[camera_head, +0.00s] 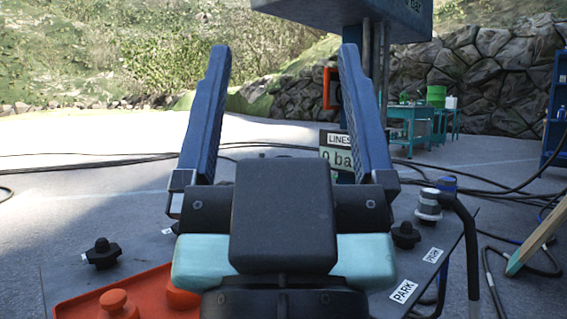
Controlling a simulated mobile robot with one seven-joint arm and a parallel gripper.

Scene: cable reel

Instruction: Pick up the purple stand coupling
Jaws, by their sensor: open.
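My gripper (283,52) fills the middle of the view, its two long blue fingers spread wide and pointing away from me. Nothing shows between the fingers but background. No clearly purple coupling shows; my gripper and wrist hide the middle of the grey panel (455,250) below. A grey-and-white coupling (429,206) with a thick black hose stands at the panel's right side. A blue part (444,184) shows just behind it. Black fittings sit on the panel at left (102,254) and right (405,236).
An orange tray (75,309) with orange knobs is at lower left. Labels reading PARK (403,291) mark the panel. A post with a LINES display (338,150) stands behind the right finger. Dark cables (90,160) cross the ground. A teal table (410,113) stands farther back.

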